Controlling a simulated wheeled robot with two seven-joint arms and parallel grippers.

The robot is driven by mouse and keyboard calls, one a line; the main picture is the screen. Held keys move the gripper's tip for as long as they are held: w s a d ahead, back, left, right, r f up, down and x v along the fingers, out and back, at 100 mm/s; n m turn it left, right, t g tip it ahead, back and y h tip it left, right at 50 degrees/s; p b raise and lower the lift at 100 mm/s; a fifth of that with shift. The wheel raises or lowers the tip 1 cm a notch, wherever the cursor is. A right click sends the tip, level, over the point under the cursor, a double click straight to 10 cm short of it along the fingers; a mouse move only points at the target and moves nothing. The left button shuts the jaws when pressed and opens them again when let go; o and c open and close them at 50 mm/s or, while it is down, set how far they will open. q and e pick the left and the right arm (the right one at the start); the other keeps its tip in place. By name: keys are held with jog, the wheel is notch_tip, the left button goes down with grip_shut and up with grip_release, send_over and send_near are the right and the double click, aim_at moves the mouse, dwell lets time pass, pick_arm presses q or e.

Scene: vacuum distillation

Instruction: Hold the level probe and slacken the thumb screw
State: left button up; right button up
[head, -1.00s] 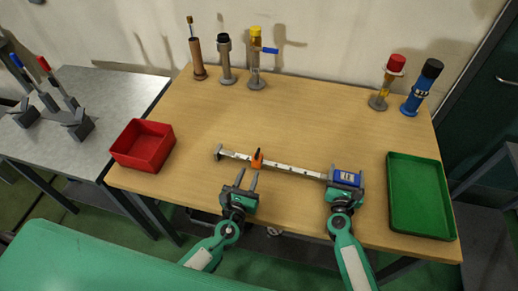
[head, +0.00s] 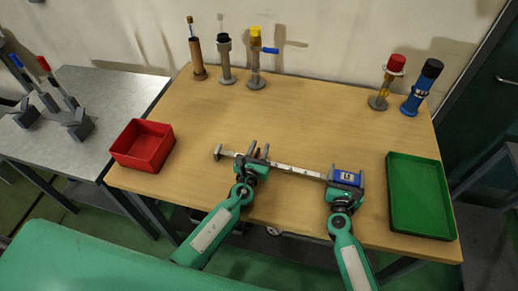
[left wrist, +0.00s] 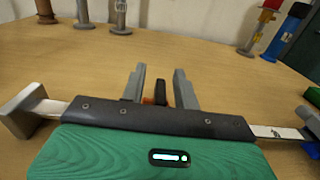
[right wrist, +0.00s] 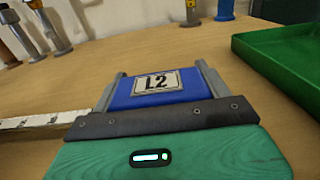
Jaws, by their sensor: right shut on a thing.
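The level probe is a pale marked bar (head: 295,170) lying across the table, with a blue block (head: 346,177) at its right end, labelled L2 in the right wrist view (right wrist: 157,84). My right gripper (head: 345,182) is shut on the blue block. The probe's thumb screw (left wrist: 160,93) shows in the left wrist view as a dark upright piece beside a bit of the orange slider (left wrist: 148,100). My left gripper (left wrist: 161,84) is open, its fingers on either side of the screw with gaps. In the head view this gripper (head: 260,149) mostly hides the slider.
A red bin (head: 143,146) stands at the left and a green tray (head: 421,197) at the right. Several tubes and bottles, including a blue bottle (head: 421,89), stand along the back. The middle of the table behind the probe is clear.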

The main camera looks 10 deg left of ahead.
pick_arm(q)
jog(key=shift+c, duration=0.4)
grip_shut()
jog(key=n+y, duration=0.1)
jog(key=y, duration=0.1)
jog(key=n+y, duration=0.2)
jog(key=y, duration=0.1)
jog(key=shift+a+g, duration=0.2)
jog(key=shift+g, duration=0.1)
jog(key=shift+s+a+n+g+y, duration=0.15)
jog(key=shift+n+g+y, duration=0.45)
jog(key=shift+n+y, duration=0.65)
jog(key=shift+a+n+g+y, duration=0.2)
jog(key=shift+n+g+y, duration=0.55)
jog(key=shift+y, duration=0.9)
jog(key=shift+o, duration=0.4)
grip_release()
